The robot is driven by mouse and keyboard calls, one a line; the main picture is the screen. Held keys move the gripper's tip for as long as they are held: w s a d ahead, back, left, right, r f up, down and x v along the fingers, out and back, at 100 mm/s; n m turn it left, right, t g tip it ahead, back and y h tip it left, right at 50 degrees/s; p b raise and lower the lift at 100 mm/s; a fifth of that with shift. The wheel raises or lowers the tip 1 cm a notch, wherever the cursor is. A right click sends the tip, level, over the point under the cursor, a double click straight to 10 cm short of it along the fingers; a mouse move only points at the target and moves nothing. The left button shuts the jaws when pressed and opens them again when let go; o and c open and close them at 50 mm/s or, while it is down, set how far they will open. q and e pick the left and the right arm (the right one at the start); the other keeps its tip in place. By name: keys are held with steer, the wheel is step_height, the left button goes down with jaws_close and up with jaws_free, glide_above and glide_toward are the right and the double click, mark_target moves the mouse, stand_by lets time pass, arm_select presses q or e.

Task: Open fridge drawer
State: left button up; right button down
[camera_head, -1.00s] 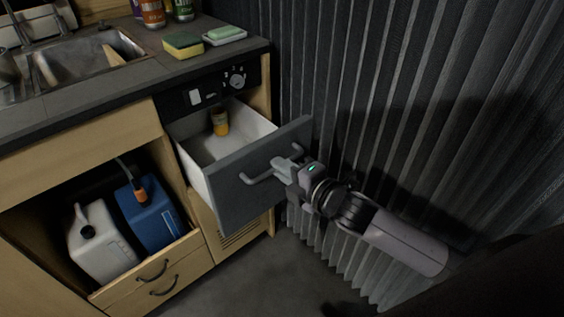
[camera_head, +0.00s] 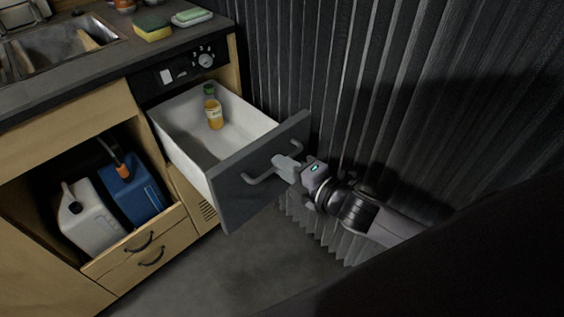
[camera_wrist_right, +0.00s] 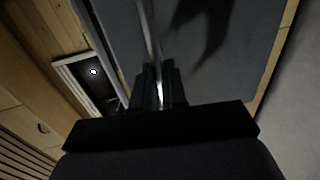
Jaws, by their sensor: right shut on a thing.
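The fridge drawer (camera_head: 212,186) is pulled well out of the counter in the head view, with its white inside showing. A bottle with a green cap and orange contents (camera_head: 213,110) stands inside it towards the back. The drawer's grey front (camera_head: 240,194) carries a bar handle (camera_head: 262,177). My right gripper (camera_head: 284,164) is shut on the handle; in the right wrist view the fingers (camera_wrist_right: 159,90) close around the bar in front of the grey panel (camera_wrist_right: 206,52). My left gripper is not in view.
The control panel with a dial (camera_head: 206,60) sits above the drawer. A sponge (camera_head: 152,28) lies on the counter by the sink (camera_head: 62,48). White (camera_head: 92,222) and blue (camera_head: 133,188) canisters stand in the open cabinet. A pleated dark curtain (camera_head: 400,80) hangs right; the floor (camera_head: 235,265) below is clear.

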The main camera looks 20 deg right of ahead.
steer(key=shift+d, duration=0.1)
steer(key=c, duration=1.2)
jaws_free()
steer(key=shift+s, duration=0.15)
steer(key=shift+v, duration=3.45)
steer(key=shift+p, duration=0.3)
steer(key=s+f+m+g+h+p, duration=0.1)
steer(key=s+m+p, duration=0.2)
steer(key=m, duration=0.3)
steer(key=s+a+f+m+g+h+p, duration=0.1)
steer(key=s+f+m+g+p, duration=0.1)
steer(key=s+m+p, duration=0.2)
steer(key=s+f+m+g+h+p, duration=0.1)
steer(key=s+f+m+p, duration=0.1)
steer(key=m, duration=0.7)
steer(key=shift+s+a+m+p, duration=0.2)
steer(key=shift+s+p, duration=0.2)
steer(key=shift+s, duration=0.2)
steer(key=shift+s+a+m+p, duration=0.2)
steer(key=shift+s+p, duration=0.2)
steer(key=shift+s, duration=0.2)
